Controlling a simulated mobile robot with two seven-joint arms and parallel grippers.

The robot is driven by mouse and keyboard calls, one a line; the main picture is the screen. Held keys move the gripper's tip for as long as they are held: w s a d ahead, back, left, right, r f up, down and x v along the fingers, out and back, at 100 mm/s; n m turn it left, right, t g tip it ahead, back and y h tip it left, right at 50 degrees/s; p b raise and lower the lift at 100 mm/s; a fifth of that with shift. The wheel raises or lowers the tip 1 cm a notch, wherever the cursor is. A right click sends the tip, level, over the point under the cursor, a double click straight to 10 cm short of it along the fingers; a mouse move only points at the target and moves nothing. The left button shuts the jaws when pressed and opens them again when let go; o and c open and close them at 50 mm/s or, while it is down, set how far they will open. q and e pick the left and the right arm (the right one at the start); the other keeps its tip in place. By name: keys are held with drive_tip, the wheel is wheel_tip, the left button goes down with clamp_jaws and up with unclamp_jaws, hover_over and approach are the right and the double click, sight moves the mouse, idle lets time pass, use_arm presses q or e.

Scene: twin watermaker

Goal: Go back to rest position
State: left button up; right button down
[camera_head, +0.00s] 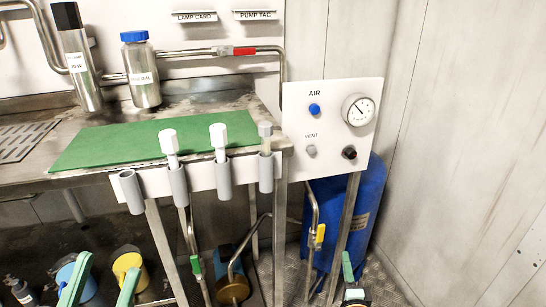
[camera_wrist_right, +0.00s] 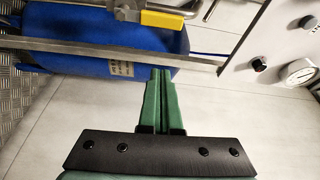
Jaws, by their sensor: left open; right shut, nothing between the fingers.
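My left gripper (camera_head: 109,264) is at the bottom left of the head view. Its two green fingers are apart, with nothing seen between them, in front of the area below the bench. My right gripper (camera_head: 347,266) is at the bottom, right of centre, in front of the blue tank's lower part. In the right wrist view its green fingers (camera_wrist_right: 163,100) are together and hold nothing. Their tips are close to the lower edge of the blue tank (camera_wrist_right: 80,45) in that picture. Most of both arms is out of view.
A steel bench with a green mat (camera_head: 100,147) carries several grey holders along its front edge. A white panel (camera_head: 300,130) with a gauge (camera_head: 358,110) stands at its right. A yellow valve handle (camera_head: 320,235) is near my right gripper. Bare wall (camera_head: 460,120) fills the right side.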

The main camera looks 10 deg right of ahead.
use_arm(q)
drive_tip(key=w+a+f+n+g+y+p, duration=0.3)
drive_tip(key=w+f+n+g+y+p, duration=0.5)
drive_tip(key=p, duration=0.9)
drive_tip(key=s+a+f+n+g+y+p, duration=0.1)
drive_tip(key=s+f+g+y+p, duration=0.3)
drive_tip(key=s+f+p, duration=0.6)
drive_tip(key=shift+s+a+n+g+y+p, duration=0.2)
drive_tip(key=shift+n+g+y+p, duration=0.3)
drive_tip(key=shift+p, duration=0.45)
use_arm(e)
drive_tip(key=s+a+r+n+g+y, duration=0.3)
drive_tip(key=s+a+r+n, duration=0.3)
drive_tip(key=s+n, duration=0.5)
drive_tip(key=s+a+r+n+g+y, duration=0.3)
drive_tip(key=s+a+r+n+g, duration=0.2)
drive_tip(key=s+r+n, duration=0.5)
drive_tip(key=s+a+n, duration=0.1)
drive_tip(key=s, duration=0.2)
drive_tip(key=shift+s+r+y, duration=0.25)
drive_tip(key=shift+s+y, duration=0.05)
drive_tip(key=shift+y, duration=0.1)
